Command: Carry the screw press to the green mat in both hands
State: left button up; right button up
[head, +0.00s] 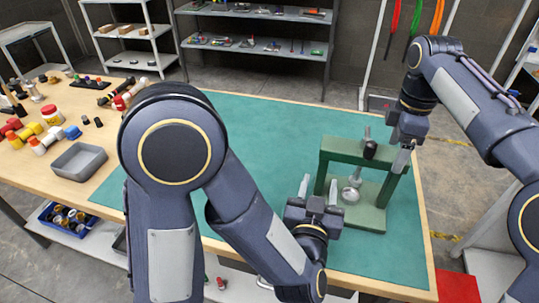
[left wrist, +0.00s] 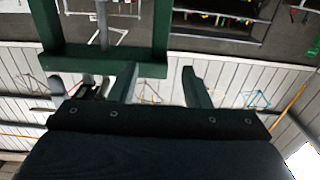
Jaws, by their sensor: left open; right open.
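The screw press (head: 327,157) is a green frame with a beam, two posts, a grey screw and a round metal plate over its base. It stands upright toward the right end of the green mat (head: 260,135). My left gripper (head: 319,190) is open at the near left side of the press, with its fingers pointing toward it. In the left wrist view, the green frame (left wrist: 110,58) is ahead and left of the open fingers (left wrist: 158,88), with nothing between them. My right gripper (head: 403,155) is open by the press's right post; its exact contact cannot be told.
A grey bin (head: 78,161) and several colored containers and small parts sit on the wooden table's left part. Shelves (head: 260,45) stand behind. A red block (head: 457,287) is at the lower right. The mat's middle is clear, partly hidden by my left arm.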

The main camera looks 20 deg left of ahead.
notch_tip(320, 180, up, 6)
jog(key=shift+r, duration=0.1)
dwell(0.5)
